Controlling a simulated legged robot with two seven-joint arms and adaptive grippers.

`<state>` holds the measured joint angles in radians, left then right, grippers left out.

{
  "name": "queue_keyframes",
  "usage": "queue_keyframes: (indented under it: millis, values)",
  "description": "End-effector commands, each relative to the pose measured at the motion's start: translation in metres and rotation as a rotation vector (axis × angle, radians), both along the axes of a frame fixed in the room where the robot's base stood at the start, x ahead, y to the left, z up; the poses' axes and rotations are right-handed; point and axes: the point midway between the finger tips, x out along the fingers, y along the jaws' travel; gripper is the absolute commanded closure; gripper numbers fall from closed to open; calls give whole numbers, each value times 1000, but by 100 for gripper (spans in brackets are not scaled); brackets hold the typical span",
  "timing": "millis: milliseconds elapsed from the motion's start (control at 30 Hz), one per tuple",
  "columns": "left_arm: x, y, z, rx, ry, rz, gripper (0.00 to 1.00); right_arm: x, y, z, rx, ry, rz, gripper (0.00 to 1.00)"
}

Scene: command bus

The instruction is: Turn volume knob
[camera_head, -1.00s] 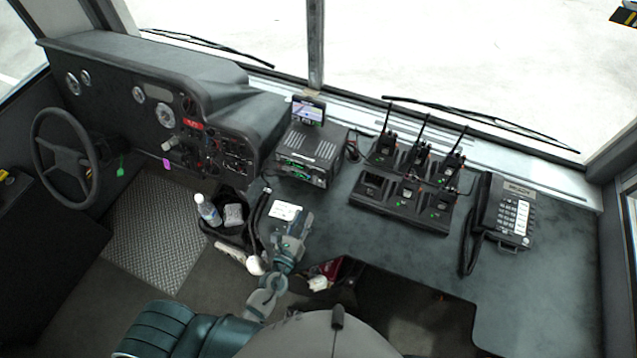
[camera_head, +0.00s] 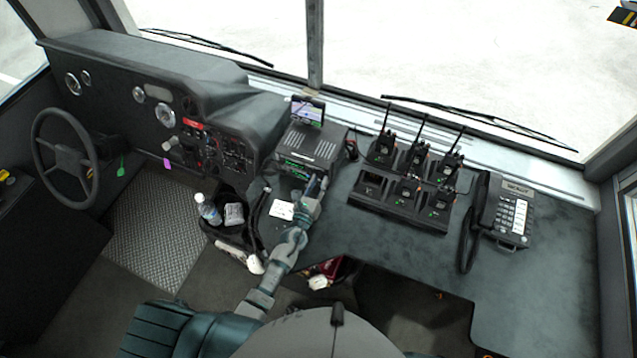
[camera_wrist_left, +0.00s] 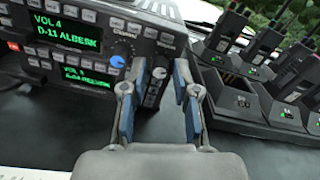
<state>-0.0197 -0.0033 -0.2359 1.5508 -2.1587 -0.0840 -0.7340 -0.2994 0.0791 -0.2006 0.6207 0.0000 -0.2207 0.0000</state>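The radio unit (camera_head: 312,148) stands on the dashboard, with green-lit displays on its front. In the left wrist view, the upper display (camera_wrist_left: 65,28) reads "VOL 4" and the lower display (camera_wrist_left: 88,77) appears to read "VOL 3". A blue knob (camera_wrist_left: 116,61) is on the front panel, left of my fingers. A dark panel part with a small grey knob (camera_wrist_left: 159,73) shows between the fingertips. My left gripper (camera_head: 318,182) is in front of the radio's right side. Its two fingers (camera_wrist_left: 157,78) are apart, with nothing held between them. My right gripper is out of view.
A charging rack (camera_head: 400,205) with several handheld radios stands close right of my left gripper. A desk phone (camera_head: 508,212) is further right. A small screen (camera_head: 308,111) is above the radio. A white card (camera_head: 282,210) lies left of my arm.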

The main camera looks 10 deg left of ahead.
Motion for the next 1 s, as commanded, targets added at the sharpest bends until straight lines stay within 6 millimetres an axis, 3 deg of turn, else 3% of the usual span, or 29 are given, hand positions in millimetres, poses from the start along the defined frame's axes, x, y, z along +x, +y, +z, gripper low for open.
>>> queue_keyframes:
  millis: [33,133,733,767,800,1000]
  values:
    - [0,0,0,0,0,0,75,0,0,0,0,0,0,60]
    - [0,0,0,0,0,0,100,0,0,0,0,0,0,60]
    - [0,1,0,-46,9,2,100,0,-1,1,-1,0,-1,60]
    - [0,1,0,-45,9,2,79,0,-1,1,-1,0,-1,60]
    - [0,1,0,-45,9,2,70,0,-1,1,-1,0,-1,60]
    - [0,0,0,-45,9,1,70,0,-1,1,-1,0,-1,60]
